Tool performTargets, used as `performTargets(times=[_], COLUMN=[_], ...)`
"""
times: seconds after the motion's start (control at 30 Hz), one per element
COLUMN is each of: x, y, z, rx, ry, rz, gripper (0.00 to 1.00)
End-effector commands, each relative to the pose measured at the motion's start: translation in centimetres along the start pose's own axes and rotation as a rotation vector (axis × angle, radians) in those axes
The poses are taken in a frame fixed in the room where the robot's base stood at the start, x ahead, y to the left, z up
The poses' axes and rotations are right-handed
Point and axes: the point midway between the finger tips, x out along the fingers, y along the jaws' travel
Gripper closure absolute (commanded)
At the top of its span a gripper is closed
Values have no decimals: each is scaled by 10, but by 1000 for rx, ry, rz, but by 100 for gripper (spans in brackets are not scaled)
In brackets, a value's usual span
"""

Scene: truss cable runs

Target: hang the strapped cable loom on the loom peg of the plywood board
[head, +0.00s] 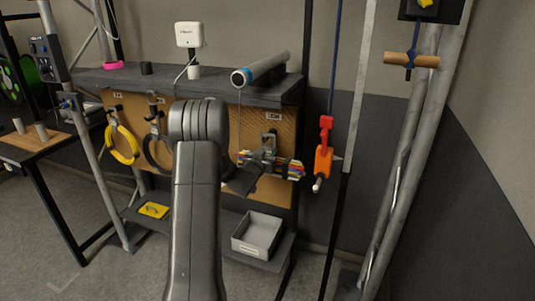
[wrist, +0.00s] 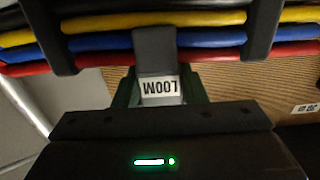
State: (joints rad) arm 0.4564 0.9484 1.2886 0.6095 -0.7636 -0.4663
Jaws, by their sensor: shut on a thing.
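The cable loom (head: 294,170) is a bundle of black, yellow, blue and red cables held by dark straps. It lies roughly level in front of the right part of the plywood board (head: 200,122). In the wrist view the loom (wrist: 205,40) runs across the top, with a grey tab marked LOOM below it. My gripper (head: 264,161) is shut on this tab, its dark green fingers on either side in the wrist view (wrist: 160,88). I cannot make out the loom peg or whether the loom touches it; my arm and gripper cover part of the board.
A yellow coil (head: 123,144) and a black coil (head: 157,152) hang on the board's left part. A dark shelf (head: 130,82) juts out above, with a grey tube (head: 262,68). A grey bin (head: 257,235) stands below. An orange hook block (head: 323,160) hangs close right.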

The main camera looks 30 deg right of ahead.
Motion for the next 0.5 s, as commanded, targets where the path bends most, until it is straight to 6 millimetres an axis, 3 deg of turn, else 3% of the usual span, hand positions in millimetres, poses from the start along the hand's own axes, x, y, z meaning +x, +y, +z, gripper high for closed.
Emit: performTargets(times=[0.03, 0.13, 0.17, 0.5], x=[1, 0, 0, -4], y=[0, 0, 0, 0], z=[-4, -3, -3, 2], rx=[1, 1, 1, 0], ry=[7, 5, 5, -4], rz=[0, 0, 0, 0], gripper=[58, 38, 37, 37])
